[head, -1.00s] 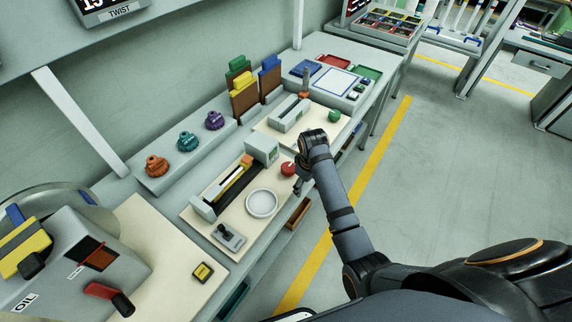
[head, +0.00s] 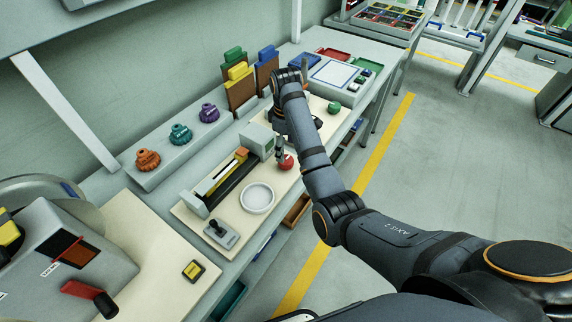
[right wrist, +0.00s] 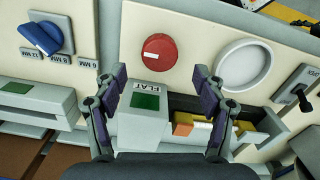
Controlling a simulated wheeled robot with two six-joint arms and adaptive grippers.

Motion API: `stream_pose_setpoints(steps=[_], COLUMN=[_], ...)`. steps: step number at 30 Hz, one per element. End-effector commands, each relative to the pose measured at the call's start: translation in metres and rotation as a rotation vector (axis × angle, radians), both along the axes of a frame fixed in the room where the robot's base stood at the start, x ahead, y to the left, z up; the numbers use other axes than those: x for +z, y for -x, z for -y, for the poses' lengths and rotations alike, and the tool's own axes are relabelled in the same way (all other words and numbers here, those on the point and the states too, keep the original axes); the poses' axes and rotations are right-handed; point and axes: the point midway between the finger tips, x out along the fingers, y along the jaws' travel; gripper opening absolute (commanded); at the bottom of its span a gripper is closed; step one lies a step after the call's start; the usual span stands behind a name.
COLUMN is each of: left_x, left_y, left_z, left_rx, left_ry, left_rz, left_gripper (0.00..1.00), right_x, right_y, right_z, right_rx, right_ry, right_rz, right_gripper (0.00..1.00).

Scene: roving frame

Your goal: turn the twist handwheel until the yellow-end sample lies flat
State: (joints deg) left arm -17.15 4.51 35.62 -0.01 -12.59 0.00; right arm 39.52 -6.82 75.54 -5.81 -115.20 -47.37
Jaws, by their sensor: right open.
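The red handwheel (head: 286,162) is a round knob with a small white mark on the front of the twist rig. It also shows in the right wrist view (right wrist: 160,50). Beside it is a grey box (right wrist: 134,124) lettered FLAT, with a dark green window. The sample (head: 224,176) lies along the rig's dark channel and shows yellow; an orange block (right wrist: 183,129) sits near the box end. My right gripper (right wrist: 160,75) is open, its fingers spread on either side of the handwheel's line and apart from it. Its fingertips show above the handwheel in the head view (head: 280,150). My left gripper is not in view.
A blue knob (right wrist: 40,38) with size labels is on the neighbouring board. Orange, teal and purple knobs stand on the shelf behind. The floor in front is free.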

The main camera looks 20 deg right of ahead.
Motion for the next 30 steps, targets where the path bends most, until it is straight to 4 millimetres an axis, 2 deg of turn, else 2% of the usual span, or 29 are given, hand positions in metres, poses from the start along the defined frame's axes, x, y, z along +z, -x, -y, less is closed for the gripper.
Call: stream_pose_setpoints(steps=[1,4,6,10,18,20,30], left_x=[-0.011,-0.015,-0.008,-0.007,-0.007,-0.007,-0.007], left_y=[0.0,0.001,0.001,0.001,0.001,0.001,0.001], left_z=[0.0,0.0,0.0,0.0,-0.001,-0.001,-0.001], left_rx=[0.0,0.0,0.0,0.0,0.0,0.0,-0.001], left_ry=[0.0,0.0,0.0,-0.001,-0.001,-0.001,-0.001], left_rz=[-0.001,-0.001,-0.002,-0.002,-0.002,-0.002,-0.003], left_gripper=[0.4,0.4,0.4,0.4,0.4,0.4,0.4], right_x=[-0.017,-0.033,-0.037,-0.048,-0.051,-0.051,-0.051], right_y=[0.0,0.0,0.0,0.0,0.0,0.0,0.0], right_z=[0.0,0.0,0.0,0.0,0.0,0.0,0.0], right_rx=[0.0,-0.001,-0.001,-0.001,-0.001,-0.001,-0.001], right_ry=[0.0,0.0,0.0,0.0,0.0,0.0,0.0], right_rz=[-0.001,-0.001,-0.001,0.0,0.001,0.001,0.001], right_gripper=[0.71,0.71,0.71,0.71,0.71,0.64,0.18])
